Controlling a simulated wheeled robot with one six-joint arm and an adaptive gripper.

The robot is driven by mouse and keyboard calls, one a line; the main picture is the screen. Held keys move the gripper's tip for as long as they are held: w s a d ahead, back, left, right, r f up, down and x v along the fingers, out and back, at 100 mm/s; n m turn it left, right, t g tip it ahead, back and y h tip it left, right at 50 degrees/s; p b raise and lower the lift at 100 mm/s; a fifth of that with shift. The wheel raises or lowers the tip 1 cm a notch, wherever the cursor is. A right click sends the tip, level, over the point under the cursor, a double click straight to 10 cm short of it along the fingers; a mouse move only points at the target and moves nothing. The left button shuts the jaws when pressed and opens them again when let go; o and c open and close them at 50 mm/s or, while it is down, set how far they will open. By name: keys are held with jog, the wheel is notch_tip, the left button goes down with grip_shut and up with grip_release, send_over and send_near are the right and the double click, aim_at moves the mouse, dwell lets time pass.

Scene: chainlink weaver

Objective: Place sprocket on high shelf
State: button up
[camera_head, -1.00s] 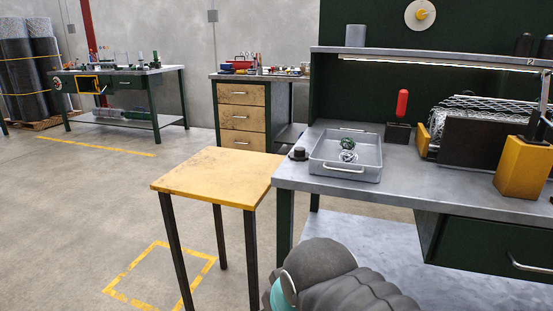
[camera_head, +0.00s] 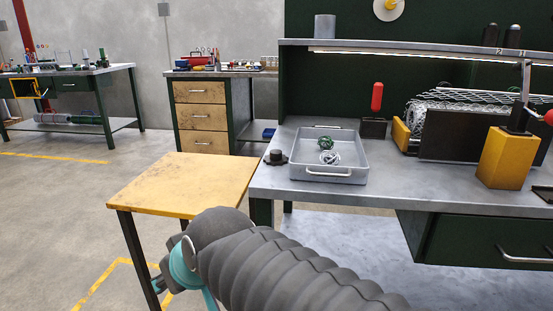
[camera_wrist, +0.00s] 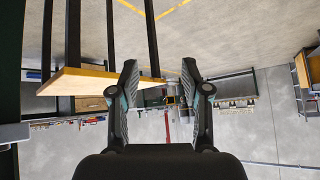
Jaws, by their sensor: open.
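The sprocket (camera_head: 275,157), a small dark toothed disc with a raised hub, lies on the left end of the grey workbench (camera_head: 375,190), just left of a grey tray. The high shelf (camera_head: 420,50) is the long grey board above the bench, lit from beneath. My gripper (camera_wrist: 160,80) is open and empty in the wrist view, its two dark fingers well apart. That view looks upside down, with the yellow-topped table (camera_wrist: 80,82) beside the fingers. In the head view my gripper is mostly hidden behind my grey arm. The sprocket does not show in the wrist view.
The grey tray (camera_head: 311,180) holds two small wire balls. A red-handled tool (camera_head: 376,105), a mesh roll (camera_head: 465,112) and a yellow block (camera_head: 506,158) stand further right. A grey cylinder (camera_head: 324,27) and dark bottles (camera_head: 490,36) stand on the shelf, with clear room between.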

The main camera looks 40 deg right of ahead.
jog(key=w+d+r+m+t+h+b, duration=0.3)
jog(key=w+r+t, duration=0.6)
jog(key=w+r, duration=0.85)
jog(key=w+d+r+m+g+h, duration=0.1)
jog(key=w+d+r+m+h, duration=0.1)
jog(key=w+d+m+h, duration=0.5)
jog(key=m+g+h+b, duration=0.2)
jog(key=m+g+h, duration=0.65)
jog(key=g, duration=0.85)
send_near(271, 153)
jog(key=shift+m+y, duration=0.35)
jog(key=shift+y, duration=0.1)
jog(key=d, duration=0.5)
jog(key=shift+s+d+f+b, duration=0.1)
jog(key=shift+d+f+b, duration=0.25)
jog(key=shift+b, duration=0.05)
jog(key=shift+s+d+f+b, duration=0.1)
jog(key=shift+d+b, duration=0.1)
jog(key=shift+d, duration=1.3)
jog(key=shift+s+d+f+b, duration=0.1)
jog(key=shift+d+f+b, duration=0.05)
jog(key=shift+d, duration=1.35)
grip_shut()
